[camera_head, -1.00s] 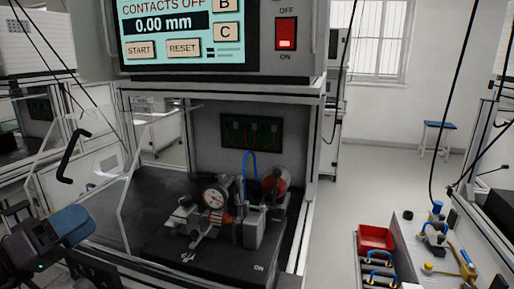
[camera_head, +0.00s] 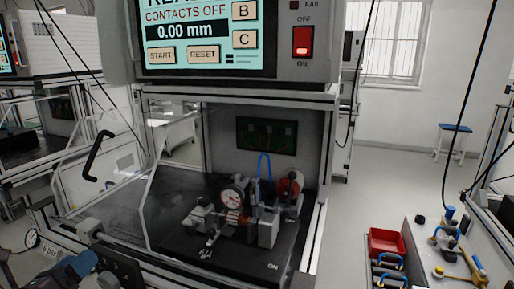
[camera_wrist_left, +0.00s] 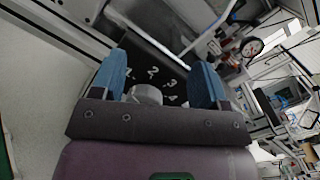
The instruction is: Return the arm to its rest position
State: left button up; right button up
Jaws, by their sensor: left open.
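My left gripper (camera_head: 72,270) is at the lower left of the head view, in front of the test station and partly cut off by the bottom edge. In the left wrist view its two blue fingers (camera_wrist_left: 157,82) stand apart, with nothing held between them. Beyond them is a round grey knob (camera_wrist_left: 146,94) on a black panel (camera_wrist_left: 160,62) with white numbers. I cannot tell from the wrist view whether the fingers touch the knob. The right gripper is not in view.
A red bin (camera_head: 386,243) and a bench (camera_head: 420,235) stand at the right. Open floor lies behind.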

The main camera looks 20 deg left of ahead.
pick_arm(q)
jog(key=s+d+f+n+g+y+p, duration=0.35)
jog(key=s+f+n, duration=0.55)
jog(key=f+n, duration=0.75)
jog(key=s+d+f+n+g+h+p, duration=0.1)
jog(key=s+d+n+g+h+p, duration=0.1)
jog(key=s+d+n, duration=0.2)
jog(key=s+d+f+n+g+h+p, duration=0.1)
jog(key=s+d+n, duration=0.3)
jog(key=d+n, duration=0.4)
jog(key=d+g+h+p, duration=0.1)
jog(key=d, duration=0.3)
jog(key=shift+s+d+f, duration=0.25)
jog(key=shift+s+f, duration=0.1)
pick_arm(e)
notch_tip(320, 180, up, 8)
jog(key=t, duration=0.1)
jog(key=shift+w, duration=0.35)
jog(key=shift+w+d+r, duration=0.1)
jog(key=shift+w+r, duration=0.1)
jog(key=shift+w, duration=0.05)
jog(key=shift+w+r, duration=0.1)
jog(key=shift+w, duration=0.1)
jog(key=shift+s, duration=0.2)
